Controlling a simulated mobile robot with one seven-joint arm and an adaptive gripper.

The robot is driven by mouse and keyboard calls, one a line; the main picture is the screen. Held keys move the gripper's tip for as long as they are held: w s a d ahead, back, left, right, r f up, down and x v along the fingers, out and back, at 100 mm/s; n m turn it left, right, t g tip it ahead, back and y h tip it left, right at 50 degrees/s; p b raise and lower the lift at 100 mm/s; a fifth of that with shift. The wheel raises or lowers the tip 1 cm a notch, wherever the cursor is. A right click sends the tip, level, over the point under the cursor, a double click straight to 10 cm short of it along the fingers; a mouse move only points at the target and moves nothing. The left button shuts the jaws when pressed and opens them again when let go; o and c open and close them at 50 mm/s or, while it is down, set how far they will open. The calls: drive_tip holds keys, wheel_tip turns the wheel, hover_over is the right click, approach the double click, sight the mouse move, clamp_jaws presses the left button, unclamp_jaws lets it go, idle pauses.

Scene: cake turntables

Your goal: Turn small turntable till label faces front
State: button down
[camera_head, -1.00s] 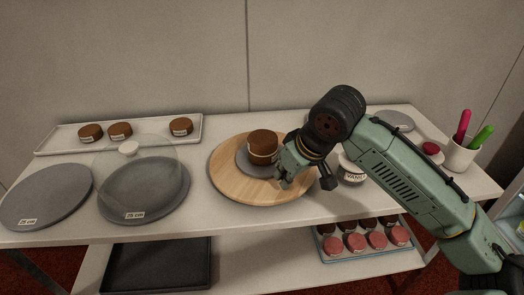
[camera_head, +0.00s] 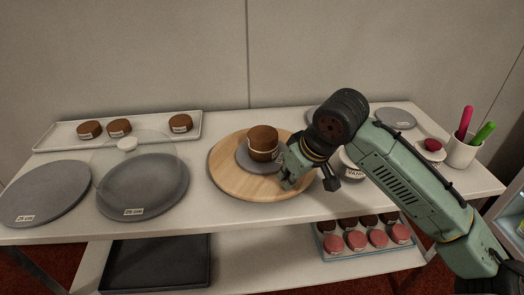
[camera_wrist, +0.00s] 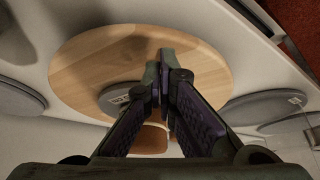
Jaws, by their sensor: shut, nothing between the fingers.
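A small grey turntable (camera_head: 243,160) sits on a round wooden board (camera_head: 228,180) at mid-table. A brown cake (camera_head: 263,137) with a pale label band stands on it; the band shows on the cake's lower front and right. In the wrist view the grey turntable (camera_wrist: 110,104) shows a small label on its edge, and the cake (camera_wrist: 150,140) is partly hidden behind my fingers. My gripper (camera_head: 288,184) is shut and empty, low over the board's right front part, right of the turntable. In the wrist view its fingertips (camera_wrist: 163,62) are together; contact with the turntable cannot be told.
Two larger grey discs (camera_head: 45,190) (camera_head: 143,190) lie at left, the nearer one to the board under a clear dome. A white tray (camera_head: 150,130) with brown cakes is behind. A white tub (camera_head: 354,170) stands right of my gripper. A cup (camera_head: 460,155) holds coloured tools.

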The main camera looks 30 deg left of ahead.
sight(227, 182)
drive_tip(key=shift+f+b, duration=0.3)
drive_tip(key=shift+f, duration=0.25)
drive_tip(key=shift+s+a+p, duration=0.5)
drive_tip(key=shift+s+a, duration=1.1)
drive_tip(key=shift+a, duration=0.2)
drive_tip(key=shift+s+a+p, duration=0.15)
drive_tip(key=shift+s+a, duration=0.15)
drive_tip(key=shift+a, duration=0.45)
drive_tip(key=shift+s+a+p, duration=0.2)
drive_tip(key=shift+s+a, duration=0.1)
drive_tip(key=shift+a, duration=0.45)
drive_tip(key=shift+s+a+p, duration=0.15)
drive_tip(key=shift+s+a, duration=0.15)
drive_tip(key=shift+a, duration=0.45)
drive_tip(key=shift+a+p, duration=0.5)
drive_tip(key=shift+a, duration=1.85)
drive_tip(key=shift+r, duration=0.1)
